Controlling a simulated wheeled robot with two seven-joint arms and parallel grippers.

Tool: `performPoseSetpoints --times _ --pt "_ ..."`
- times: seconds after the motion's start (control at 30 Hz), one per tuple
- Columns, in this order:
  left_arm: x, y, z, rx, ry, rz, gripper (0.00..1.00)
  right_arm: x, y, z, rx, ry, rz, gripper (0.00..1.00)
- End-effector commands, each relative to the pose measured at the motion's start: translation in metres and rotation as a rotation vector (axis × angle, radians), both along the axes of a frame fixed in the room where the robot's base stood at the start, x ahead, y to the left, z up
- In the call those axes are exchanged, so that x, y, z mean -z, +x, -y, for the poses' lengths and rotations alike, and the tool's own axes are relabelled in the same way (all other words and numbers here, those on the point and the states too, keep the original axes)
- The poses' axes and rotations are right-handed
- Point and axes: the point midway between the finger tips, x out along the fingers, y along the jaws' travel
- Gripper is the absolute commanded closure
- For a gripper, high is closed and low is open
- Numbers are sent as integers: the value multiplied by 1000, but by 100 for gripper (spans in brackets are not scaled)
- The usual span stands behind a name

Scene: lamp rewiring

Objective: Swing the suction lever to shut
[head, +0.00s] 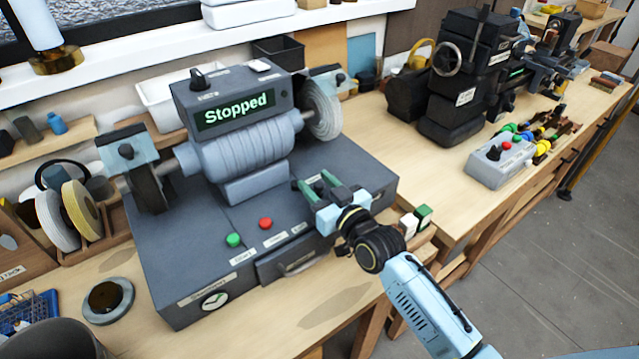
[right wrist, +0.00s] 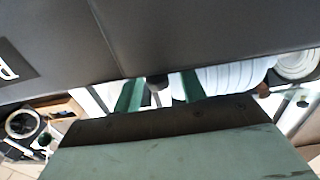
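A grey bench grinder (head: 250,160) stands on a dark grey base, with its display reading "Stopped". My right gripper (head: 311,181) is over the right part of the base, its two green fingers apart. A small dark knob (head: 319,186) shows between the fingers and may be the suction lever; its label and setting are hidden. In the right wrist view the fingers (right wrist: 158,92) are also apart, with a dark knob (right wrist: 157,82) between them; I cannot tell whether they touch it. My left gripper is not in view.
Green (head: 233,240) and red (head: 265,223) buttons and a drawer handle (head: 298,265) are on the base's front. A gauge (head: 215,301) sits at the front left corner. White and green blocks (head: 423,213) lie right of the gripper. A control box (head: 500,160) stands further right.

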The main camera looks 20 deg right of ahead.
Motion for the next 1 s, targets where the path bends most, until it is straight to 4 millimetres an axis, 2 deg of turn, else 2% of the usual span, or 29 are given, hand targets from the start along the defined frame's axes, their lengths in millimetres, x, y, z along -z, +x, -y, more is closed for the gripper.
performPoseSetpoints --times 0.23,0.37,0.8,1.0 --pt "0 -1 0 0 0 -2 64 -1 -1 1 1 1 3 59" --pt "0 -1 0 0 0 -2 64 0 -11 3 1 1 2 59" --pt "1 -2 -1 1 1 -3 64 1 -96 25 0 -1 -2 59" --pt "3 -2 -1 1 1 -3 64 0 -121 32 0 0 0 59"
